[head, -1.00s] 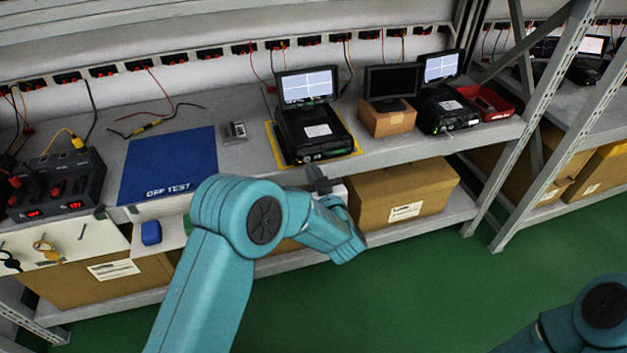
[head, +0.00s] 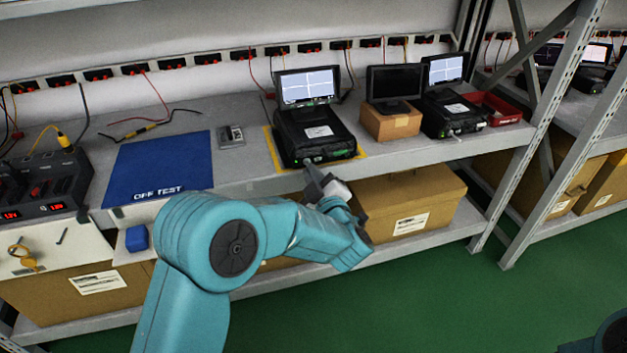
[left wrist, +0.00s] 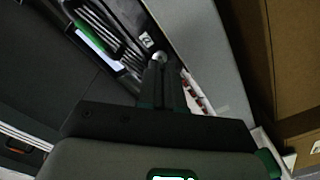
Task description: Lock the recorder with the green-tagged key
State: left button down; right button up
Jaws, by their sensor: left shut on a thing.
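The recorder (head: 318,135) is a black box with a lit screen raised on top, on a yellow-edged spot of the bench. My left gripper (head: 312,178) is just in front of and below its front edge. In the left wrist view, the closed fingers (left wrist: 160,78) point at the recorder's front panel (left wrist: 118,45), close to a small round silver part (left wrist: 159,57). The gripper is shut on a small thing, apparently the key. Its shape and tag are mostly hidden between the fingers, so I cannot tell whether it is in the lock. My right gripper is out of view.
A yellow-tagged key (head: 22,256) hangs on the white panel at left, beside an empty-looking hook (head: 62,236). A blue mat (head: 158,165) lies on the bench. A dark monitor on a cardboard box (head: 390,122) and a second recorder (head: 452,112) stand to the right. Cartons (head: 405,205) fill the lower shelf.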

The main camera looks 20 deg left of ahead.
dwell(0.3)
pick_arm(q)
jog(key=c, duration=1.3)
grip_release()
jog(key=p+v, duration=0.3)
jog(key=v, duration=1.3)
jog(key=shift+s, duration=0.15)
